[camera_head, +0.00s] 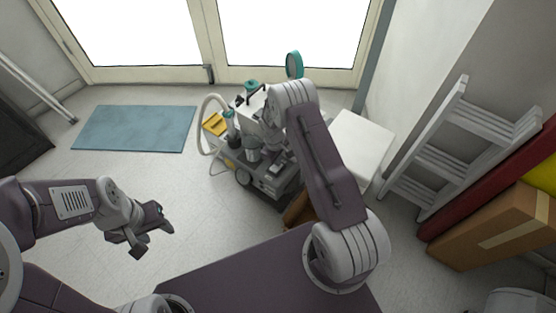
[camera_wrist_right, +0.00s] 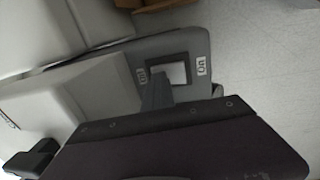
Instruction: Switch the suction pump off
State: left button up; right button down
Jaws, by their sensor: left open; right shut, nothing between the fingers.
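The suction pump (camera_head: 270,182) is a grey wheeled unit with hoses and yellow and teal parts, in the middle of the head view. In the right wrist view, its panel (camera_wrist_right: 195,45) carries a light grey rocker switch (camera_wrist_right: 177,73) in a dark frame. An "On" label (camera_wrist_right: 202,65) is right of the switch and an "Off" label (camera_wrist_right: 141,75) is left. My right gripper (camera_wrist_right: 157,82) is shut and empty, its tip over the switch's left part; contact and rocker position are unclear. My left gripper (camera_head: 155,240) is open and empty above the floor.
A white box-like surface (camera_head: 358,145) stands right of the pump. A blue mat (camera_head: 135,129) lies on the floor at left. Floor between mat and pump is clear.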

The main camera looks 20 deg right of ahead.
aim_at(275, 168)
jog(key=shift+s+a+r+p, duration=0.1)
jog(key=shift+s+a+p, duration=0.25)
jog(key=shift+a, duration=0.3)
jog(key=r+p, duration=0.1)
jog(key=r, duration=0.1)
jog(key=r+p, duration=0.1)
jog(key=p, duration=0.1)
jog(key=r+p, duration=0.1)
jog(key=r, duration=0.1)
jog(key=shift+s+a+r, duration=0.15)
jog(key=shift+a+r, duration=0.1)
jog(key=shift+r, duration=0.05)
notch_tip(275, 168, up, 8)
jog(key=p, duration=0.2)
jog(key=shift+s+a+r, duration=0.15)
jog(key=shift+s+a, duration=0.2)
jog(key=shift+a, duration=0.1)
